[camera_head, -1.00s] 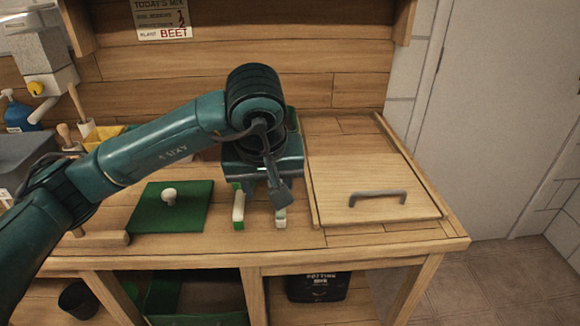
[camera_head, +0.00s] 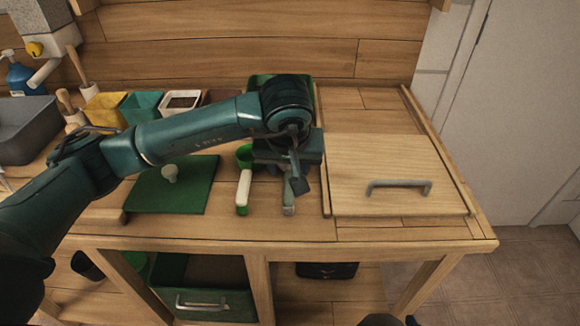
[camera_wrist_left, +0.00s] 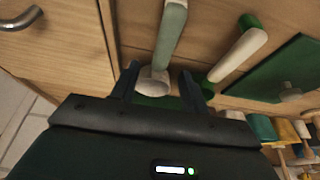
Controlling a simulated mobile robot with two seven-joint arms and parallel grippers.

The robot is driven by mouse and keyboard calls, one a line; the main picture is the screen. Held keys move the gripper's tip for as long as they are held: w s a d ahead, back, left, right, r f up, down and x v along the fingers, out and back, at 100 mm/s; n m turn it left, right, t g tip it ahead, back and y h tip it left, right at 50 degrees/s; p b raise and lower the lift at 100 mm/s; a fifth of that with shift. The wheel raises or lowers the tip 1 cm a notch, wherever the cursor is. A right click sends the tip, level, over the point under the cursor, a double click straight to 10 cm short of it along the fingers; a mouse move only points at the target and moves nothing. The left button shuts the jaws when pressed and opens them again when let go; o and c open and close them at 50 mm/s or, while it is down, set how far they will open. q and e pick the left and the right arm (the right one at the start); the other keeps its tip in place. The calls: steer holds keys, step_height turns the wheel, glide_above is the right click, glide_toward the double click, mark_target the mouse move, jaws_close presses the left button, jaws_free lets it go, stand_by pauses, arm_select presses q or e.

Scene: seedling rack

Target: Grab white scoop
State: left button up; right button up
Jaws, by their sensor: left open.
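The white scoop has a white bowl (camera_wrist_left: 153,83) and a grey-green handle, seen in the left wrist view. In the head view its handle (camera_head: 289,197) points toward the table's front edge, and its bowl is hidden under my arm. My left gripper (camera_wrist_left: 160,86) is open, with one finger on each side of the white bowl. I cannot tell whether the fingers touch it. My right gripper is not in view.
A green scoop (camera_head: 244,191) with a white handle lies close beside, to the left. Further left is a green board (camera_head: 190,195) with a white knob. A wooden lid (camera_head: 390,160) with a grey handle lies to the right. Small pots (camera_head: 105,108) stand behind my arm.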

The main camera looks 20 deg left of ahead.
mark_target(289, 174)
arm_select(q)
steer(key=shift+x, duration=2.4)
steer(key=shift+s, duration=0.1)
jaws_close()
